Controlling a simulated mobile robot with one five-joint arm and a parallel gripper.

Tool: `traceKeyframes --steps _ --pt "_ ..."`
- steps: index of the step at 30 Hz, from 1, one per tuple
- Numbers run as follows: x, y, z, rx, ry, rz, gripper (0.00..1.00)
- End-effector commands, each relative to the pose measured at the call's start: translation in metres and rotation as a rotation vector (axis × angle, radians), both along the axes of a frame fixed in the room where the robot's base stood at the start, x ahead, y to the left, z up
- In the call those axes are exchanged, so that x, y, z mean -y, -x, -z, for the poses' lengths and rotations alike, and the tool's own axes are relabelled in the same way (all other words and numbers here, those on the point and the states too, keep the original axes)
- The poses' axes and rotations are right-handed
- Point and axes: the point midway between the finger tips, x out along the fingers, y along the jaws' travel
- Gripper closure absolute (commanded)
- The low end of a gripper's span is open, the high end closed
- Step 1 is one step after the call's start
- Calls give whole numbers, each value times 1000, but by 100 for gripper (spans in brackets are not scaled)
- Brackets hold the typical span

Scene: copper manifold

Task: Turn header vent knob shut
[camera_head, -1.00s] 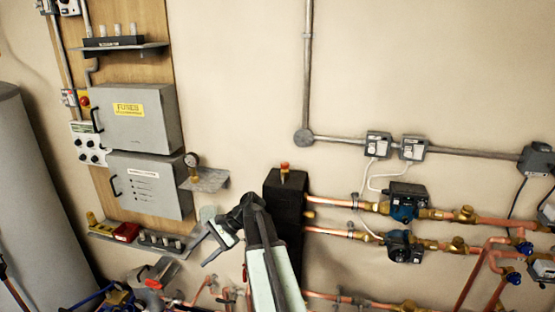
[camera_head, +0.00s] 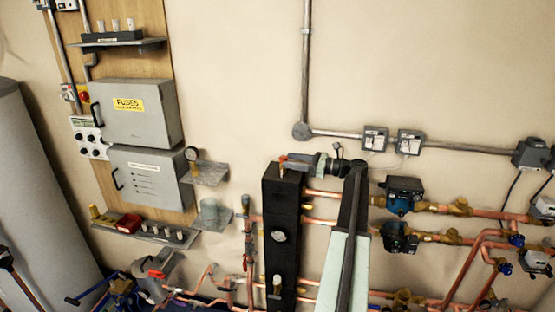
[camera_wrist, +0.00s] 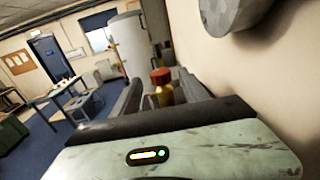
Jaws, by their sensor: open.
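The header vent knob (camera_wrist: 160,75) is a red-orange cap on a brass vent body (camera_wrist: 164,96). In the head view the knob (camera_head: 283,159) shows as a small orange patch at the top of the black header (camera_head: 281,205), partly hidden by my gripper (camera_head: 296,161). My gripper reaches in from the right, level with the header top. In the wrist view its open jaws (camera_wrist: 158,90) stand on either side of the vent, with the knob between them. I cannot tell whether either jaw touches it.
The wall is close on the right in the wrist view. Copper pipes (camera_head: 450,238) with blue pumps (camera_head: 403,196) run right of the header. A small shelf (camera_head: 208,174) with a gauge (camera_head: 191,154) and the grey fuse box (camera_head: 145,125) are to the left.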

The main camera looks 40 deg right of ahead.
Motion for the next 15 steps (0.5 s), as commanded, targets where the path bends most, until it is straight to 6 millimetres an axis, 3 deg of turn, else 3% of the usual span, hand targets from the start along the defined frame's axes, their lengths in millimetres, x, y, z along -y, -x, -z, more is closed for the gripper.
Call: traceKeyframes --steps 7,15 --pt "-21 -39 0 0 1 1 48" --pt "-28 -55 0 0 1 5 48"
